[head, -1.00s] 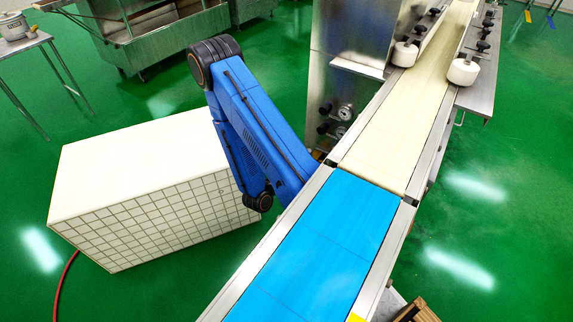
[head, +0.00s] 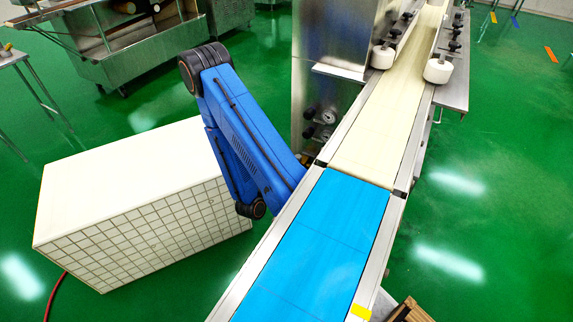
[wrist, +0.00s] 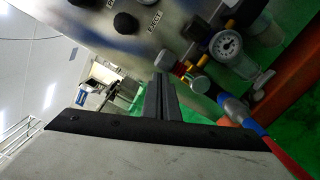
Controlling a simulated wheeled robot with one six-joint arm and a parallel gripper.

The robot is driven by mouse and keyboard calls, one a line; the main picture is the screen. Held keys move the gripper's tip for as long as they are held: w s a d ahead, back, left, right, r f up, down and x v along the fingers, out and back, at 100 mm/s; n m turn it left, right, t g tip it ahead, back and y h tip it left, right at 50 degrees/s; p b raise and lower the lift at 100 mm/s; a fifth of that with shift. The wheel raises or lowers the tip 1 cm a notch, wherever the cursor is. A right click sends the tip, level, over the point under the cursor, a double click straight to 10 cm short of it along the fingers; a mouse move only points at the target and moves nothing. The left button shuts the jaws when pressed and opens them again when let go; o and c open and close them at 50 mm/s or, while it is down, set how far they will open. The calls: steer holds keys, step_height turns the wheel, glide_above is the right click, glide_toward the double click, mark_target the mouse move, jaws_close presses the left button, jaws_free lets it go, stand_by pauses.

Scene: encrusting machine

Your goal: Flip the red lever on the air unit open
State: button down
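The air unit shows in the wrist view with a round white pressure gauge (wrist: 225,45), clear bowls and a blue hose fitting (wrist: 237,110). A small red part (wrist: 180,68), which looks like the lever, sits left of the gauge, close to my fingertips in the picture. My gripper (wrist: 162,80) points up at the machine panel, its two dark fingers together with nothing seen between them. I cannot tell whether they touch the red part. In the head view the gauges (head: 327,117) show on the machine's side, while my gripper is hidden beyond the conveyor.
The conveyor with a blue belt (head: 315,240) runs beside my arm. A white tiled box (head: 130,190) stands to the left. The steel machine body (head: 330,40) rises behind. In the wrist view, black knobs (wrist: 125,23) sit on the panel and an orange post (wrist: 290,70) stands at right.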

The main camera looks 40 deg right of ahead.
steer(key=shift+s, duration=0.1)
steer(key=v, duration=1.7)
steer(key=shift+a, duration=0.2)
steer(key=shift+d, duration=0.1)
steer(key=x, duration=0.8)
steer(key=shift+d, duration=0.25)
steer(key=shift+a, duration=0.1)
stand_by(0.6)
